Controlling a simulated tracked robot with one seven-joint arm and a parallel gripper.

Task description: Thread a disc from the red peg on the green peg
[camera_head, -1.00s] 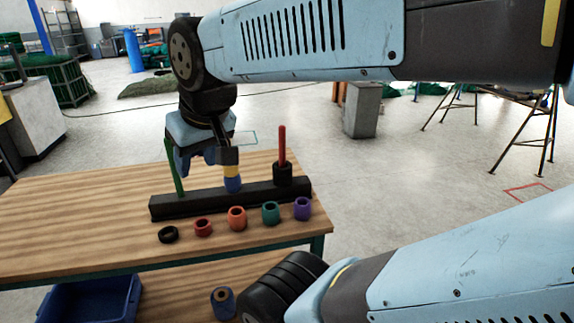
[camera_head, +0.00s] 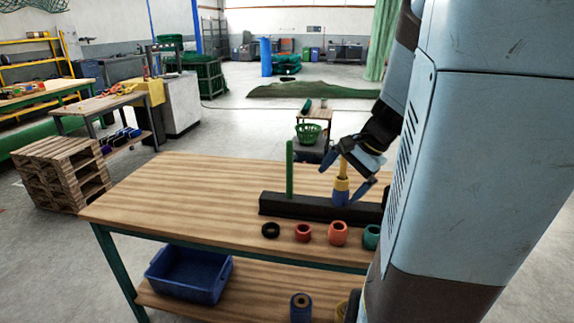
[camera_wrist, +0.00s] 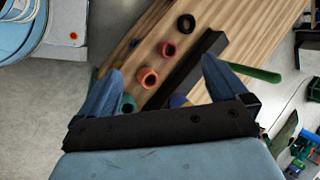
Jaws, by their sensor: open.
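The green peg (camera_head: 289,168) stands bare at the left of a black base (camera_head: 300,207) on the wooden table; it also shows in the wrist view (camera_wrist: 255,73). A yellow peg (camera_head: 343,167) in the middle carries a yellow disc (camera_head: 342,184) above a blue disc (camera_head: 341,198). My gripper (camera_head: 346,175) is open, its blue fingers beside the yellow peg in the head view; I cannot tell its depth. The wrist view shows the open fingers (camera_wrist: 161,68) with nothing clamped between them. The red peg is hidden behind my arm in the head view.
Along the table's front edge lie a black ring (camera_head: 271,230), a red ring (camera_head: 303,232), an orange ring (camera_head: 338,233) and a teal ring (camera_head: 371,237). A blue bin (camera_head: 188,273) sits on the lower shelf. The table's left half is clear.

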